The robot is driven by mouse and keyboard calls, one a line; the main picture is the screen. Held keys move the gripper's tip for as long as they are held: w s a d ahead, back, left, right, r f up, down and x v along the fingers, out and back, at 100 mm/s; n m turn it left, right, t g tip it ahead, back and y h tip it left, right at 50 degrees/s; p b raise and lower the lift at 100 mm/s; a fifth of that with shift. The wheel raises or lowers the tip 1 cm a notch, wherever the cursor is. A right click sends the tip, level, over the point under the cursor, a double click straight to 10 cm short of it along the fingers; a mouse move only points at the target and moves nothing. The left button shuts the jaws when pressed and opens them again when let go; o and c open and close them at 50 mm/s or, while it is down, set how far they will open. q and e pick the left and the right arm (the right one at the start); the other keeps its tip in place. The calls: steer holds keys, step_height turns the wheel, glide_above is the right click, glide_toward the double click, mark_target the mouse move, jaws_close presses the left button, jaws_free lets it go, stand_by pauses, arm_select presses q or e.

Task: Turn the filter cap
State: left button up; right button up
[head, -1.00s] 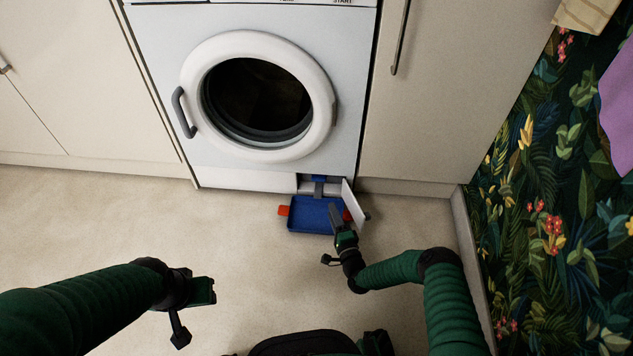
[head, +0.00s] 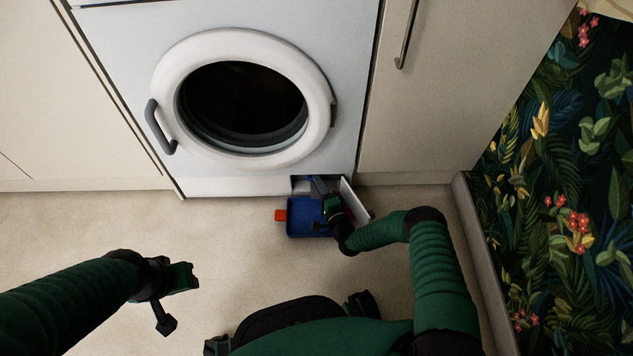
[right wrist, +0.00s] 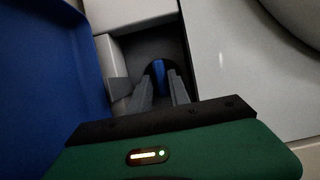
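The filter cap (right wrist: 159,74) shows in the right wrist view as a dark round part with an upright blue grip, inside the opening low on the washing machine (head: 120,100). My right gripper (right wrist: 161,84) is at the opening, its two grey fingers apart on either side of the blue grip. Whether they touch it I cannot tell. In the head view my right gripper (head: 320,187) reaches into the opening and mostly hides the cap. My left gripper (head: 190,277) hangs over the floor at the left, away from the machine; its finger state is unclear.
A blue tray (head: 296,229) with a red-orange part (head: 281,215) lies on the floor before the opening. The open white flap (head: 356,203) stands right of my right gripper. Cupboards flank the machine. Floor (head: 230,235) at the left is clear.

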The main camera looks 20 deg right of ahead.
jaws_close()
steer(key=shift+a, duration=0.1)
steer(key=shift+a+r+n+g+h+p, duration=0.15)
steer(key=shift+n+g+h+p, duration=1.05)
steer(key=shift+n, duration=1.85)
steer(key=shift+a+f+n+g+h+p, duration=0.1)
steer(key=shift+a+n+g+h+p, duration=0.35)
steer(key=shift+n+h, duration=1.9)
steer(key=shift+a+r+n+g+h+p, duration=0.1)
steer(key=shift+n+g+h+p, duration=0.8)
steer(key=shift+n, duration=2.8)
steer(key=shift+g, duration=0.35)
